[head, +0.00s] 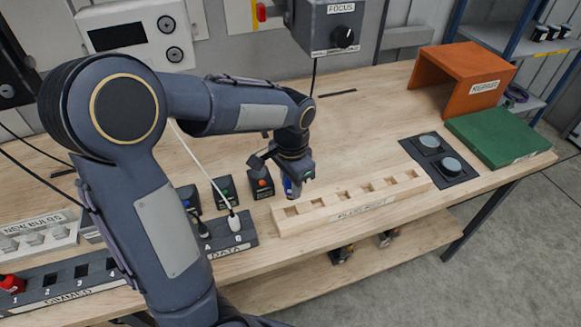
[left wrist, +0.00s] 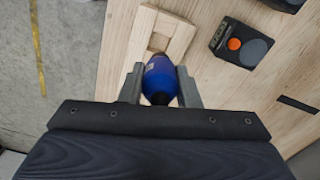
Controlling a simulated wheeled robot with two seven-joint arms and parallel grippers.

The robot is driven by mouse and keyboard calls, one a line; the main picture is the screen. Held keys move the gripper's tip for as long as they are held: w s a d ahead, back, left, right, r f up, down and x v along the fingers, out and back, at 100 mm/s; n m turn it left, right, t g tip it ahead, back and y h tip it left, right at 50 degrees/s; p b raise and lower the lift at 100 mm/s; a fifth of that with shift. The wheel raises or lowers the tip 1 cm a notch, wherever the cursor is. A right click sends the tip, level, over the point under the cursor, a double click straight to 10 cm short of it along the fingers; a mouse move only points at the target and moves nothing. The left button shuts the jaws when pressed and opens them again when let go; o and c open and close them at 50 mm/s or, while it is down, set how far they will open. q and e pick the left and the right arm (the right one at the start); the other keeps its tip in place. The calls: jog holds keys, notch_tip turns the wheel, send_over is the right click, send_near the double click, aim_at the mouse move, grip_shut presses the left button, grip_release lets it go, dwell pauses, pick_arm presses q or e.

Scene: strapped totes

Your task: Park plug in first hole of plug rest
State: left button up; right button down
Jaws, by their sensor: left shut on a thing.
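The blue plug (head: 289,187) is held between the fingers of my left gripper (head: 293,182), just above the left end of the plug rest. In the left wrist view the plug (left wrist: 160,78) sits between both fingers of the gripper (left wrist: 160,90). The plug rest (head: 352,209) is a long pale wooden block with a row of several square holes. Its end hole shows just beyond the plug in the left wrist view, in the rest's end (left wrist: 177,40). Whether the plug's tip touches the rest is hidden. My right gripper is not in view.
A black DATA strip (head: 220,243) with a white plug stands left of the rest. Small button boxes, one with an orange button (head: 261,184), stand behind its left end. A black pad with two round discs (head: 440,158) and a green block (head: 500,135) lie to the right.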

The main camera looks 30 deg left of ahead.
pick_arm(q)
jog(key=shift+w+f, duration=0.1)
jog(key=shift+s+d+f+b, duration=0.15)
jog(key=shift+s+f+b, duration=0.2)
jog(key=shift+b, duration=0.2)
jog(key=shift+w+f+b, duration=0.2)
jog(key=shift+f+b, duration=0.75)
jog(key=shift+f, duration=0.25)
jog(key=shift+s+f+b, duration=0.1)
jog(key=shift+f+b, duration=0.35)
jog(key=shift+f, duration=0.15)
jog(key=shift+f+b, duration=1.25)
jog(key=shift+f, duration=0.25)
jog(key=o, duration=1.2)
jog(key=shift+c, duration=0.2)
